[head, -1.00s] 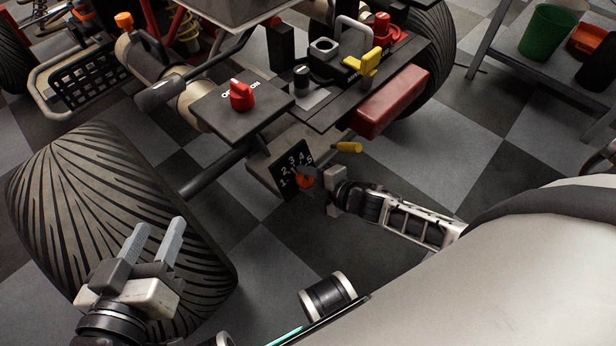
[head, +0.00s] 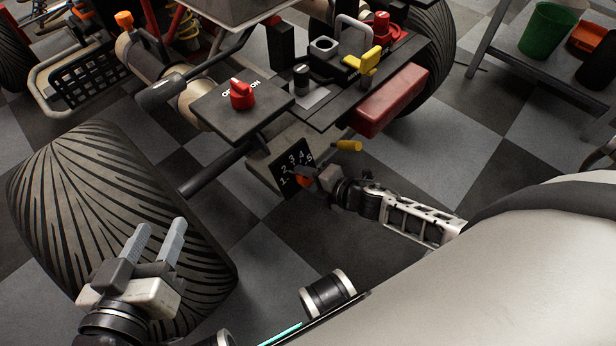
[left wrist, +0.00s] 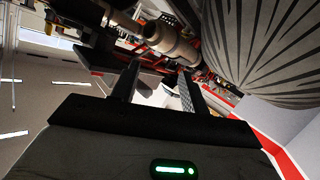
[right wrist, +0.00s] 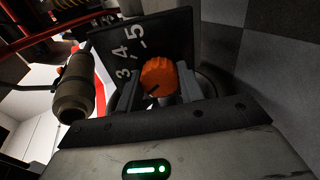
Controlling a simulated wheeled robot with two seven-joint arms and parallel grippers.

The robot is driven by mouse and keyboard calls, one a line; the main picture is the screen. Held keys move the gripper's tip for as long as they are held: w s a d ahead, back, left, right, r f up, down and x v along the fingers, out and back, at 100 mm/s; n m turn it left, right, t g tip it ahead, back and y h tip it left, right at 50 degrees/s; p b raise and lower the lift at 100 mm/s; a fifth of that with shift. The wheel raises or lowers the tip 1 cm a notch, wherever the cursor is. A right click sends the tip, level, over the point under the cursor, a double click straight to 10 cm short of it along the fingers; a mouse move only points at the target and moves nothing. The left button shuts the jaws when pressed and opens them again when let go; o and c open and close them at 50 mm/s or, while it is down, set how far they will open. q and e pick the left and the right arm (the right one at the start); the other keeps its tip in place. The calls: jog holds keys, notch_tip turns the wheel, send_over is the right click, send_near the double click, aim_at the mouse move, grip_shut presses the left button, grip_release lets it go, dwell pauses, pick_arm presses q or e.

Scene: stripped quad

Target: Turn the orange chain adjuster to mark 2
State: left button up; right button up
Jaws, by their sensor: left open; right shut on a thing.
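The orange chain adjuster (right wrist: 158,75) is a ridged knob in front of a black plate (right wrist: 150,38) with white numbers. In the right wrist view 3, 4 and 5 show on the plate; the lower numbers are hidden there. A dark pointer line shows on the knob, but which mark it meets is unclear. In the head view the adjuster (head: 304,181) is partly covered by my right gripper (head: 312,178), which is shut on it. My left gripper (head: 158,243) is open and empty, in front of the large rear tyre (head: 110,215).
A red rotary switch (head: 241,95) sits on a dark panel above the plate. A yellow-ended lever (head: 348,146) is just above my right gripper. A red box (head: 392,100) and a yellow handle (head: 363,62) are further up.

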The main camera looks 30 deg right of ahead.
jog(key=o, duration=1)
pick_arm(q)
jog(key=shift+w+r, duration=0.1)
jog(key=shift+r, duration=0.1)
pick_arm(e)
jog(key=shift+s+r, duration=0.1)
jog(key=shift+s, duration=0.05)
jog(key=p+v, duration=0.2)
jog(key=v, duration=0.2)
jog(key=shift+s+r, duration=0.1)
jog(key=shift+s, duration=0.05)
pick_arm(q)
jog(key=shift+a+f+g+y+p, duration=0.25)
jog(key=shift+f+g+p, duration=0.15)
jog(key=shift+f+p, duration=0.15)
jog(key=shift+a+f+g+y+p, duration=0.2)
jog(key=shift+f+g+y+p, duration=0.15)
jog(key=shift+f, duration=0.25)
jog(key=shift+a+f+g+y+p, duration=0.2)
jog(key=shift+a+f+g+p, duration=0.05)
jog(key=shift+f+g+p, duration=0.25)
pick_arm(e)
send_near(308, 179)
jog(key=shift+v, duration=3)
